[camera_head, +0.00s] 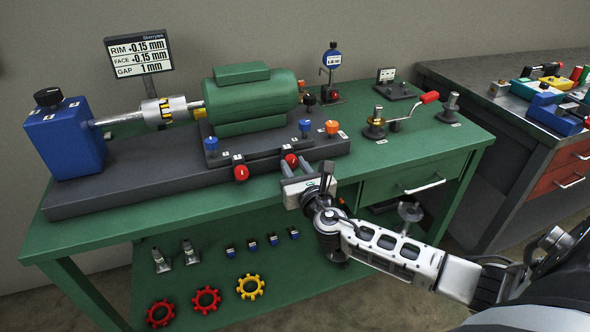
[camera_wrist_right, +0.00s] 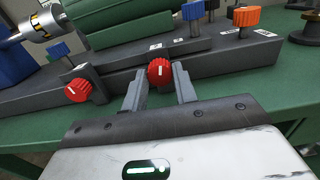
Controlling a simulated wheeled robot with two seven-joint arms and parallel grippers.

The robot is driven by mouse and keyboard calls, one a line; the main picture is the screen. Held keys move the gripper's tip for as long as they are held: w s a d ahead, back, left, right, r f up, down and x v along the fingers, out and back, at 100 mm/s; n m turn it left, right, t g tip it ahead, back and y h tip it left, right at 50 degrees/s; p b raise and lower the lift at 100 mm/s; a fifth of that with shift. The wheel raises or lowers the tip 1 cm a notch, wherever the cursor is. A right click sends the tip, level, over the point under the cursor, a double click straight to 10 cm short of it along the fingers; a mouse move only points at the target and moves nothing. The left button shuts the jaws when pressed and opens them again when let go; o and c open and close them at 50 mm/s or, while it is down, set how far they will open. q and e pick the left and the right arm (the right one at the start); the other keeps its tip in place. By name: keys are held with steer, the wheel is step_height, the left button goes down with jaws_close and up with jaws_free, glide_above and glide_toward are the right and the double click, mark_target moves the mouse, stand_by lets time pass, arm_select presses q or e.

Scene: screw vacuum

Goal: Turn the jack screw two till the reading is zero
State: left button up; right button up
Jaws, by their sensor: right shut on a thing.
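Two red jack screw knobs stick out of the front of the grey base: a left one (camera_head: 241,173) and a right one (camera_head: 291,160). In the wrist view, the right knob (camera_wrist_right: 159,72) sits between the fingertips of my right gripper (camera_wrist_right: 160,79), which is shut on it; its white mark is close to upright. The left knob (camera_wrist_right: 77,90) is free there, with a slanted white mark. My right gripper (camera_head: 298,171) also shows in the head view, at the bench's front edge.
The green motor (camera_head: 250,95) stands on the grey base behind the knobs, with blue (camera_head: 305,126) and orange (camera_head: 332,128) knobs close by. A red-handled crank (camera_head: 430,98) lies to the right. The lower shelf holds red and yellow toothed rings (camera_head: 250,287).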

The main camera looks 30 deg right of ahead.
steer(key=shift+f+m+b, duration=0.1)
steer(key=shift+m+b, duration=0.2)
steer(key=shift+m, duration=0.7)
steer(key=m+b, duration=0.1)
steer(key=m, duration=0.1)
steer(key=shift+m, duration=1.3)
steer(key=m+b, duration=0.1)
steer(key=m, duration=0.3)
steer(key=shift+m+b, duration=0.3)
steer(key=m, duration=0.3)
steer(key=shift+m, duration=0.3)
arm_select(q)
steer(key=shift+w+d+f+n, duration=0.1)
steer(key=shift+d+f+n, duration=0.2)
steer(key=shift+f, duration=0.2)
arm_select(e)
steer(key=m, duration=0.6)
steer(key=o, duration=1)
